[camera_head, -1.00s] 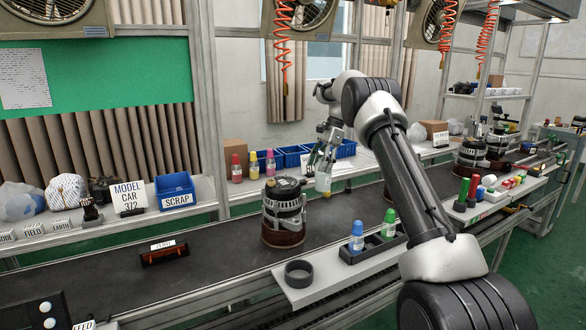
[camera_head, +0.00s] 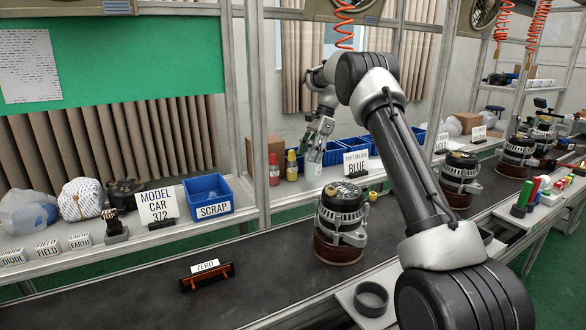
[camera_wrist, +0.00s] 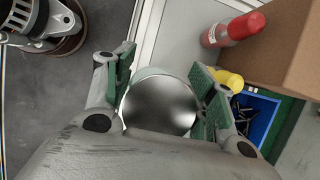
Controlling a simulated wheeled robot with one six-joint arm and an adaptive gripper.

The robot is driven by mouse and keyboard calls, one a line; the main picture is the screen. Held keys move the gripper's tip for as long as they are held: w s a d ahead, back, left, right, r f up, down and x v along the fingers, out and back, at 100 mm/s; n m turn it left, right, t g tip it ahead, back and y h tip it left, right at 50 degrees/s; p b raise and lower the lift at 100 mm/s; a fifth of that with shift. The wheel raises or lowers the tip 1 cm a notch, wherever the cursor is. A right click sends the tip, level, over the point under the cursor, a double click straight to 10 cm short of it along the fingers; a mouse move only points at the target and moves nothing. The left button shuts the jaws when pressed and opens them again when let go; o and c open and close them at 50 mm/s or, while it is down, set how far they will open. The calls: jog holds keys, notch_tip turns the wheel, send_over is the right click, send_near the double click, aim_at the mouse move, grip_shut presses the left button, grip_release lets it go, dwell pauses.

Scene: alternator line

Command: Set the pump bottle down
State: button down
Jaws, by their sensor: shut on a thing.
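My gripper (camera_head: 317,143) is shut on the pump bottle (camera_head: 313,169), a pale bottle held below the fingers near the back shelf's front edge. In the wrist view the bottle (camera_wrist: 158,104) shows as a grey, shiny round shape between the green-padded fingers (camera_wrist: 162,88). Its pump is not discernible. Whether its base touches the shelf cannot be told. A red-capped bottle (camera_head: 274,169) and a yellow-capped bottle (camera_head: 292,166) stand on the shelf to its left; the wrist view also shows the red one (camera_wrist: 232,29) and the yellow one (camera_wrist: 228,79), close to the right finger.
The back shelf (camera_wrist: 191,40) also carries a cardboard box (camera_wrist: 276,45), blue bins (camera_wrist: 258,121) and a "BLUE" sign (camera_head: 356,163). An alternator (camera_head: 340,222) stands on the conveyor (camera_head: 120,290) in front. A dark ring (camera_head: 371,298) lies on the near ledge. The conveyor's left part is mostly clear.

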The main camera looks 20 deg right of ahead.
jog(key=s+a+f, duration=0.1)
jog(key=a, duration=0.5)
jog(key=s+a+f, duration=0.1)
jog(key=a+f, duration=0.1)
jog(key=a, duration=0.5)
jog(key=shift+s+a+f, duration=0.15)
jog(key=shift+s+f, duration=0.05)
jog(key=shift+s, duration=0.15)
jog(key=shift+f, duration=0.2)
jog(key=c, duration=0.5)
grip_release()
